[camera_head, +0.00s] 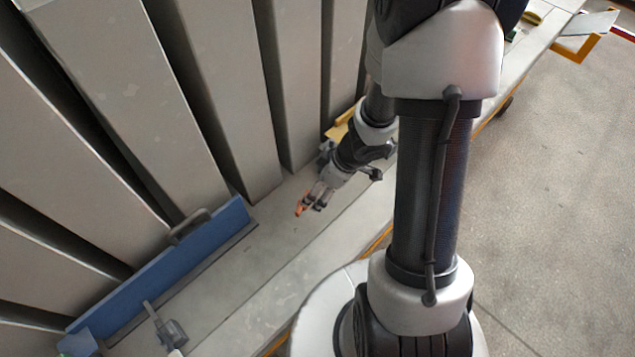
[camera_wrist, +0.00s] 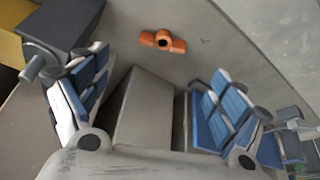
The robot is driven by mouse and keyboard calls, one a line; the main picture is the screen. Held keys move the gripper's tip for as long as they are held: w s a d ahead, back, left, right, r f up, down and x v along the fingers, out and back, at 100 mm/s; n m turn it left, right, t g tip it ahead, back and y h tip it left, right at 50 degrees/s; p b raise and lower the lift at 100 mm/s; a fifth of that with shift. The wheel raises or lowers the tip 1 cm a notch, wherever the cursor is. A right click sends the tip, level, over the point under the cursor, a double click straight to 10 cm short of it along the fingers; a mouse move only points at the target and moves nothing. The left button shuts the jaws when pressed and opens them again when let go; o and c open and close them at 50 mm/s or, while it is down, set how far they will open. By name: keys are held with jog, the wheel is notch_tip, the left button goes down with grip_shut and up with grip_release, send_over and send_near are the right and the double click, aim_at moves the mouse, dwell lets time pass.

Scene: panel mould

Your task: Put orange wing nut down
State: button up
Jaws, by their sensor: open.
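The orange wing nut (camera_wrist: 162,41) lies on the grey surface in the wrist view, beyond my gripper's fingertips and apart from them. In the head view the wing nut (camera_head: 301,209) shows as a small orange spot just past the fingertips. My gripper (camera_wrist: 150,75) is open, with its blue-padded fingers spread wide and nothing held between them. In the head view my gripper (camera_head: 312,204) is low over the grey ledge (camera_head: 335,235), pointing down and to the left.
Several tall grey panels (camera_head: 215,90) stand along the left. A blue bar with a handle (camera_head: 165,275) lies at their foot, with a metal clamp (camera_head: 168,328) before it. A yellow piece (camera_head: 341,125) is behind my gripper. The ledge between gripper and blue bar is clear.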

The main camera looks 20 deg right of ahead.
jog(key=w+d+r+m+t+h, duration=0.1)
jog(key=d+r+m+h, duration=0.15)
jog(key=r, duration=0.65)
jog(key=w+d+r+m+t+h, duration=0.15)
jog(key=d+r+h, duration=0.25)
jog(key=r, duration=0.5)
jog(key=s+a+r+m+y, duration=0.2)
jog(key=s+a+r, duration=0.2)
jog(key=s, duration=0.5)
jog(key=s+a+r+m+g+y, duration=0.1)
jog(key=s+a+r+m, duration=0.1)
jog(key=s+a+r, duration=0.3)
jog(key=s+a, duration=0.3)
jog(key=s, duration=0.1)
jog(key=shift+a+r+y, duration=0.15)
jog(key=shift+a+y, duration=0.15)
jog(key=shift+y, duration=0.05)
notch_tip(320, 180, down, 2)
jog(key=shift+f+b, duration=0.1)
jog(key=shift+b, duration=0.95)
